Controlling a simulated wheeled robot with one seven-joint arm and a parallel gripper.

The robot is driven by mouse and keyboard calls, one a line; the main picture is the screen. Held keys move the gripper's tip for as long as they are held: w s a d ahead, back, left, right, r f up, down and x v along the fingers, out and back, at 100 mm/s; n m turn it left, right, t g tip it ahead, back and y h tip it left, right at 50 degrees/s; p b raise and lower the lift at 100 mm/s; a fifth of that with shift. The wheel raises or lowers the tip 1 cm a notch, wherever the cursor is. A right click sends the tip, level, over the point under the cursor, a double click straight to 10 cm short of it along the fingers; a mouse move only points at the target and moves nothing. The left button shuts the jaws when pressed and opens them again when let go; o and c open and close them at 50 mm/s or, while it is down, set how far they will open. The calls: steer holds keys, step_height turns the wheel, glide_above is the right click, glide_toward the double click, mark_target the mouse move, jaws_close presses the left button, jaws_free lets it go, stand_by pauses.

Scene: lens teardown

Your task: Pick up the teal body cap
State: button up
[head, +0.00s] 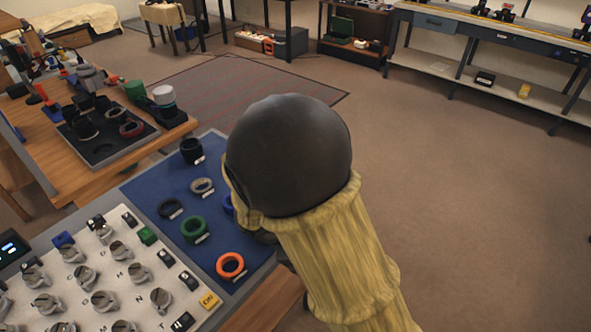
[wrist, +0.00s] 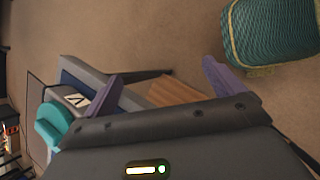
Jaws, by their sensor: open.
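A rounded teal piece (wrist: 52,122), which looks like the teal body cap, shows at the lower left of the wrist view, beside a pale label with a dark mark. It is partly cut off by my gripper's dark housing. My gripper (wrist: 162,76) is open, its two purple fingers apart with nothing held between them. The teal piece lies outside the fingers, to the left. In the head view my arm hides the gripper and the right part of the blue mat (head: 165,190). I cannot make out the teal cap clearly there.
The mat bears an orange ring (head: 230,265), a green ring (head: 194,229), a grey ring (head: 202,187) and dark pieces. A white knob panel (head: 80,262) adjoins it at left. A teal woven basket (wrist: 270,35) stands on the floor. Open floor (head: 480,190) lies to the right.

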steer(key=a+r+n+t+p, duration=0.1)
steer(key=a+r+n+p, duration=0.1)
steer(key=w+a+r+n+t+h+p, duration=0.1)
steer(key=a+r+n, duration=0.1)
steer(key=a+r+n+t+p, duration=0.1)
steer(key=a+r+n+p, duration=0.1)
steer(key=a+r, duration=0.1)
steer(key=shift+w+r+t+h+p, duration=0.1)
steer(key=shift+w+t+h+p, duration=0.1)
steer(key=shift+t+h+p, duration=0.15)
steer(key=a+r+n+t+p, duration=0.3)
steer(key=a+r+n+t, duration=0.1)
steer(key=a, duration=0.3)
steer(key=shift+a+r+n+p, duration=0.35)
steer(key=shift+r+n, duration=0.1)
steer(key=shift+n, duration=0.15)
steer(key=x, duration=1.2)
steer(key=shift+w+d, duration=0.1)
steer(key=shift+x, duration=2.65)
steer(key=shift+d+r, duration=0.1)
steer(key=shift+r, duration=0.15)
